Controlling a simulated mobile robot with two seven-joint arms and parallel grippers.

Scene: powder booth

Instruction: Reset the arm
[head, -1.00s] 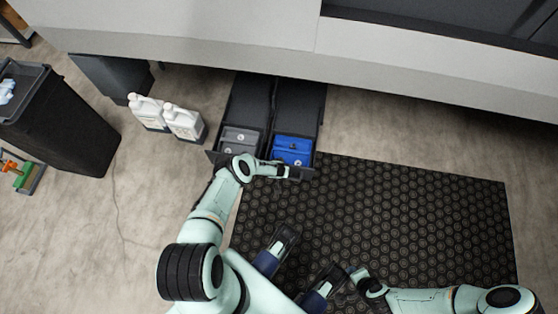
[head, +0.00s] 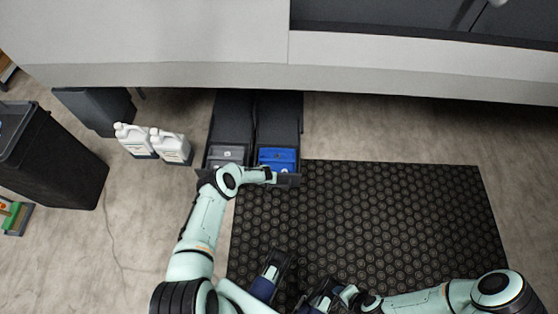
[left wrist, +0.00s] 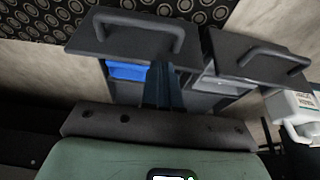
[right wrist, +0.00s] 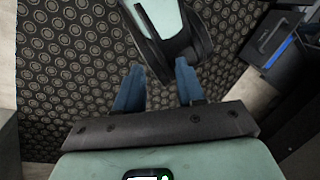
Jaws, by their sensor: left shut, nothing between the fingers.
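My left arm reaches forward in the head view, and its gripper (head: 272,176) is over the fronts of two pulled-out dark drawers. In the left wrist view the left gripper's fingers (left wrist: 163,88) are together and empty, pointing between the two drawer fronts with their bar handles. I cannot tell whether they touch a drawer. One drawer (head: 278,115) holds a blue container (head: 277,159), the other (head: 230,115) a grey container (head: 226,155). My right gripper (head: 346,294) is low over the mat; its fingers (right wrist: 158,88) are apart and empty in the right wrist view.
Two white jugs (head: 171,146) stand left of the drawers. A dark bin (head: 62,165) is at the far left. The pale booth edge (head: 180,75) overhangs the drawers. A black studded mat (head: 400,220) covers the floor to the right and is mostly clear.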

